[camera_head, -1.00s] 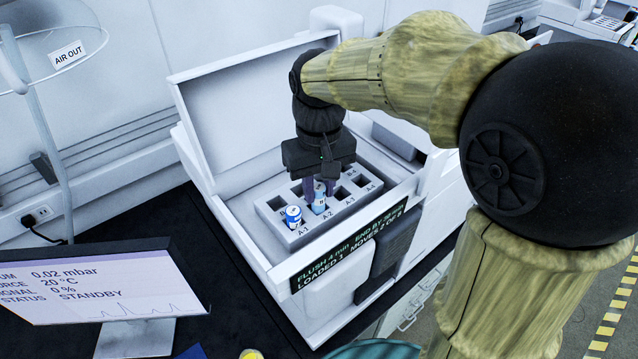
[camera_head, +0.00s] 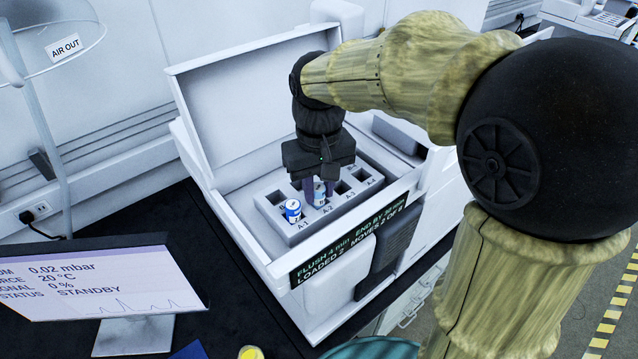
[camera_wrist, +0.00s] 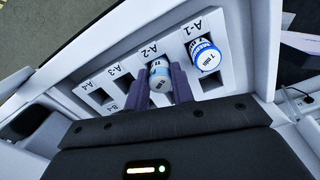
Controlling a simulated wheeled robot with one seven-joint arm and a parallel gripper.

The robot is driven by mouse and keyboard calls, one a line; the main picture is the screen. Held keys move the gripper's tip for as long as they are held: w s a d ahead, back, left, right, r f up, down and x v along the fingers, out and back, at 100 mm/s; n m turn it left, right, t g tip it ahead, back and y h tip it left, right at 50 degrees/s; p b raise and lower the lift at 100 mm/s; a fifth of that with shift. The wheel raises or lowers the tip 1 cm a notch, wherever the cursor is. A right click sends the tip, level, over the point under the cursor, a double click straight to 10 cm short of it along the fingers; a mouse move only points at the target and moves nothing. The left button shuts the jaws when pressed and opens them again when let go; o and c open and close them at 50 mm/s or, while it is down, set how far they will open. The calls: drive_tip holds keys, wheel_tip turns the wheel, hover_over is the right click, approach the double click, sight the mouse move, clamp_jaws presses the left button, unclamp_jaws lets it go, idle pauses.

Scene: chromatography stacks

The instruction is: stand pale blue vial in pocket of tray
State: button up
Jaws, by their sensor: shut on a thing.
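My gripper (camera_head: 318,184) is shut on the pale blue vial (camera_wrist: 159,77), with one dark finger on each side of it. The vial is roughly upright at pocket A-2 of the grey-white tray (camera_head: 308,233), its upper part showing above the tray. I cannot tell whether its lower end is inside the pocket. A white vial with a bright blue band (camera_head: 293,211) stands in pocket A-1 beside it; it also shows in the wrist view (camera_wrist: 206,56). My wrist hides part of the back row.
Pockets A-3 (camera_head: 342,187) and A-4 (camera_head: 360,174) look empty. The tray sits inside a white instrument with a raised lid (camera_head: 240,110) behind and a front display (camera_head: 349,243). A monitor (camera_head: 100,280) and a yellow-topped item (camera_head: 251,353) are at lower left.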

drive_tip(key=o, duration=1.5)
drive_tip(key=shift+w, duration=0.1)
drive_tip(key=shift+c, duration=0.2)
drive_tip(key=shift+s, duration=0.2)
drive_tip(key=shift+w, duration=0.1)
drive_tip(key=shift+r+p, duration=3.25)
drive_tip(key=shift+r, duration=0.3)
